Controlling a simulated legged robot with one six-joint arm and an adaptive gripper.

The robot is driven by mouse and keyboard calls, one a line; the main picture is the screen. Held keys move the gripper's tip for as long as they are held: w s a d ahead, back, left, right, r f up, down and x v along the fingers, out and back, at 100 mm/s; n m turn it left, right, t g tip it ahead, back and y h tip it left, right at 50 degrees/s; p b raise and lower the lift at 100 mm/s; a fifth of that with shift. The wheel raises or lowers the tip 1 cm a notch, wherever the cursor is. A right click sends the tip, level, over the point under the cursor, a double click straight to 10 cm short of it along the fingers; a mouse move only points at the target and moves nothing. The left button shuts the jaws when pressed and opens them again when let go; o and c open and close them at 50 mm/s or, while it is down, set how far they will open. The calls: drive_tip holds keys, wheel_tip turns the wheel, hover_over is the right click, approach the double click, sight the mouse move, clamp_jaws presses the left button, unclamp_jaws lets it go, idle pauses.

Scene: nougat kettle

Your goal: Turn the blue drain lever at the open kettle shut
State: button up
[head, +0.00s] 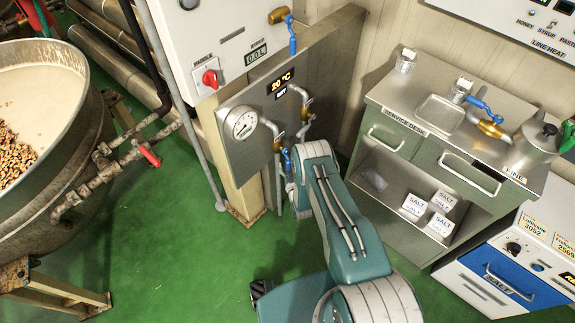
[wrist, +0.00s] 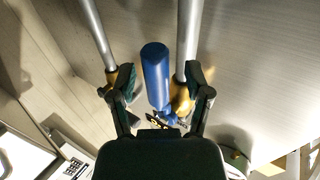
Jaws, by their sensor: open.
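The open kettle (head: 45,110) is a large steel vessel at the left of the head view, with pale cream and nuts in it. The lever on its outlet pipe is red (head: 148,155). A blue lever (head: 287,160) hangs from a brass valve on the panel pipes, beside my arm's front end. In the wrist view a blue lever (wrist: 155,75) with a rounded end stands between the fingers of my gripper (wrist: 160,82). The fingers are open, with visible gaps beside the lever. My gripper is hidden behind my arm in the head view.
A steel panel (head: 250,125) with a gauge stands behind my arm. Another blue lever (head: 292,38) is higher up, and one (head: 485,107) lies on the service desk (head: 400,95) at right. Two pipes flank the lever in the wrist view. Green floor (head: 180,260) is clear between kettle and arm.

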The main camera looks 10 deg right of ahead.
drive_tip(key=shift+w+d, duration=0.15)
clamp_jaws()
